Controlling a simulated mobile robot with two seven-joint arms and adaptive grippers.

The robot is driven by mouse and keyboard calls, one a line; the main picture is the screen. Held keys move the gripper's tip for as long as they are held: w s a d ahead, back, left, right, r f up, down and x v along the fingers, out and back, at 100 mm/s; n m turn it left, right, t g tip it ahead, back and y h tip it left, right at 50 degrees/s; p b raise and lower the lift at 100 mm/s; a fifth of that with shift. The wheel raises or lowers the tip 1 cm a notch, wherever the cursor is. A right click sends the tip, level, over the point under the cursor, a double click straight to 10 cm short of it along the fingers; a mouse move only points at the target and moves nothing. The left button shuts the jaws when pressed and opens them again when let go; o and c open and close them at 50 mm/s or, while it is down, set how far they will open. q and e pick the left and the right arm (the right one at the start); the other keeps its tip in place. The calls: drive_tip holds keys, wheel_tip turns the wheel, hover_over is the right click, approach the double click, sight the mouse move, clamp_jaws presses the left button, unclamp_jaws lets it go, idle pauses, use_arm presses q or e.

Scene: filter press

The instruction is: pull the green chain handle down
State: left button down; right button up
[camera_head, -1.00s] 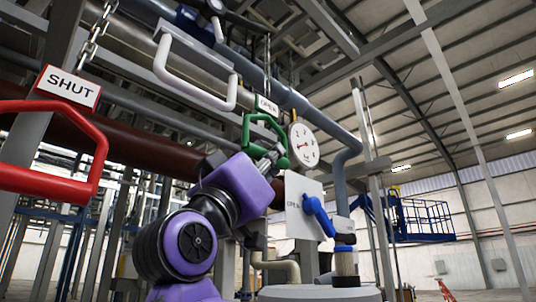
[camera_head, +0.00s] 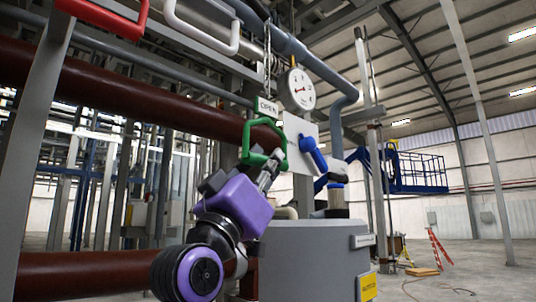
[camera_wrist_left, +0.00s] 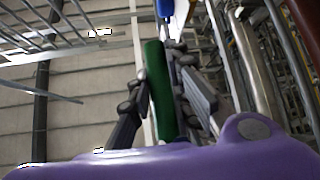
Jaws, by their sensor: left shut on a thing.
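The green chain handle (camera_head: 263,143) hangs under its OPEN sign (camera_head: 267,107) on a chain near the middle of the head view. My left gripper (camera_head: 268,168) is shut on the lower right part of the handle. In the left wrist view the green bar (camera_wrist_left: 158,90) stands between the two fingers of my left gripper (camera_wrist_left: 165,95). My right gripper is not in view.
A red handle (camera_head: 105,16) and a grey-white handle (camera_head: 205,28) hang at the upper left. A round gauge (camera_head: 297,89) and a blue lever (camera_head: 312,155) on a pale plate are just right of the green handle. A grey tank (camera_head: 305,250) stands below. Dark red pipes (camera_head: 120,85) run across the left.

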use_arm(q)
drive_tip(key=shift+w+d+f, duration=0.1)
drive_tip(key=shift+w+f, duration=0.05)
drive_tip(key=shift+f, duration=0.15)
drive_tip(key=c, duration=1.9)
unclamp_jaws()
drive_tip(key=shift+c, duration=0.2)
drive_tip(key=shift+o, duration=1.6)
drive_tip(key=shift+s+r, duration=0.1)
drive_tip(key=shift+s, duration=0.1)
drive_tip(key=shift+s+a+f, duration=0.15)
drive_tip(key=shift+a+f, duration=0.05)
drive_tip(key=shift+f, duration=0.05)
drive_tip(key=v, duration=1.1)
drive_tip(key=shift+s, duration=0.15)
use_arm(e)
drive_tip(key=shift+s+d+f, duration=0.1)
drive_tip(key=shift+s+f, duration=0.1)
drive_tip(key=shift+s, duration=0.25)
